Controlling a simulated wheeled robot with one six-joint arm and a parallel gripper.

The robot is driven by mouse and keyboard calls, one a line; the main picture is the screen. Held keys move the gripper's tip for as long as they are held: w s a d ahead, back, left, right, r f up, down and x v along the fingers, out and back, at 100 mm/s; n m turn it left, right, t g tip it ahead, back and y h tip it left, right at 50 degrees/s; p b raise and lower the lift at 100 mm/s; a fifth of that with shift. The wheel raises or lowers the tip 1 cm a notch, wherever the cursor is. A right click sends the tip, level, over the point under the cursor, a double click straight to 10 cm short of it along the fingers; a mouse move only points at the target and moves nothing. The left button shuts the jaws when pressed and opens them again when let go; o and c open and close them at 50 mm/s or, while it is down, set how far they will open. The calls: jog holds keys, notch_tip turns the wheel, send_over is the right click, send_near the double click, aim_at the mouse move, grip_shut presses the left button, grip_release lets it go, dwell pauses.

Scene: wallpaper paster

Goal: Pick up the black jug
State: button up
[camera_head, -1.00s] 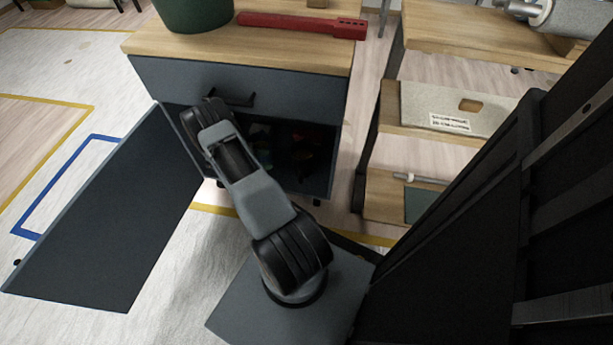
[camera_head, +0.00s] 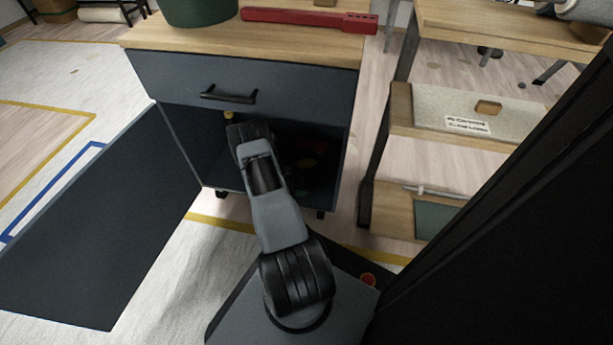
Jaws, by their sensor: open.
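I cannot make out a black jug in the head view. The dark cabinet (camera_head: 180,75) stands with its door (camera_head: 110,215) swung open to the left. Its inside is in deep shadow, with a few dim reddish and greenish shapes (camera_head: 312,165) on the right. My arm reaches into the opening from the front and covers much of it. My gripper is hidden beyond the arm's far end, so I cannot see its jaws or what is near them.
A dark green bucket (camera_head: 200,8) and a red tool (camera_head: 310,19) lie on the cabinet's wooden top. The closed drawer has a black handle (camera_head: 229,96). A wooden shelf unit (camera_head: 400,105) stands close on the right. Floor is clear left of the door.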

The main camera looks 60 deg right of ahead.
jog(key=shift+s+d+f, duration=0.15)
jog(key=shift+s+d, duration=0.05)
jog(key=shift+s, duration=0.1)
grip_shut()
dwell(0.5)
